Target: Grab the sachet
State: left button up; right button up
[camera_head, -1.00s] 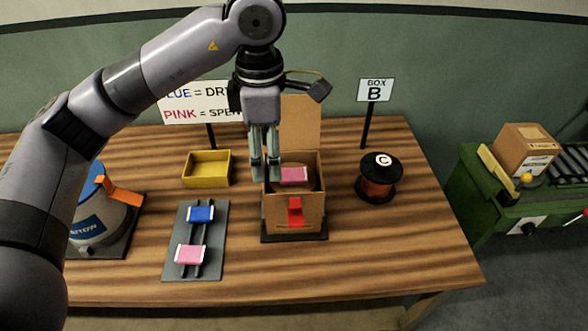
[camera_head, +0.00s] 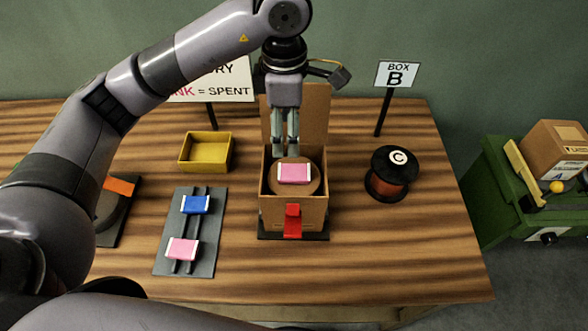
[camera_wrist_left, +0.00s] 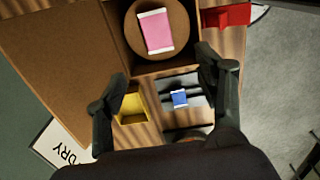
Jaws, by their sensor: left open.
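A pink sachet (camera_head: 294,173) with white ends lies on a round brown spool top inside the open cardboard box (camera_head: 314,211). It also shows in the left wrist view (camera_wrist_left: 156,32), beyond my fingertips. My left gripper (camera_head: 286,152) is open and empty, at the back of the box opening, just behind the sachet in the head view. In the left wrist view its two fingers (camera_wrist_left: 165,75) are spread apart. A blue sachet (camera_head: 196,204) and another pink sachet (camera_head: 182,249) lie on a grey rack (camera_head: 207,258) left of the box. My right gripper is not seen.
An empty yellow tray (camera_head: 185,164) stands left of the box. A dark spool marked C (camera_head: 389,176) and a BOX B sign (camera_head: 396,75) stand right. The box's raised lid (camera_head: 313,118) is behind my gripper. The table front is clear.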

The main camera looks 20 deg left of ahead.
aim_at(291, 171)
pick_arm(q)
jog(key=f, duration=0.2)
jog(key=f+p, duration=0.1)
jog(key=f, duration=0.3)
jog(key=shift+w+f+p, duration=0.1)
jog(key=shift+w+p, duration=0.2)
jog(key=shift+w, duration=0.05)
jog(key=shift+s+f, duration=0.1)
jog(key=shift+f, duration=0.4)
jog(key=shift+f+p, duration=0.3)
jog(key=shift+p, duration=0.2)
jog(key=f, duration=0.1)
jog(key=f+p, duration=0.2)
jog(key=shift+d+f, duration=0.25)
jog(key=shift+f, duration=0.6)
jog(key=c, duration=1.1)
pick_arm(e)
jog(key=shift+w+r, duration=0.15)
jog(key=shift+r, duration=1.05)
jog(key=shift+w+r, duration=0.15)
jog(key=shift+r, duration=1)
pick_arm(q)
jog(key=shift+r, duration=0.1)
jog(key=shift+c, duration=0.2)
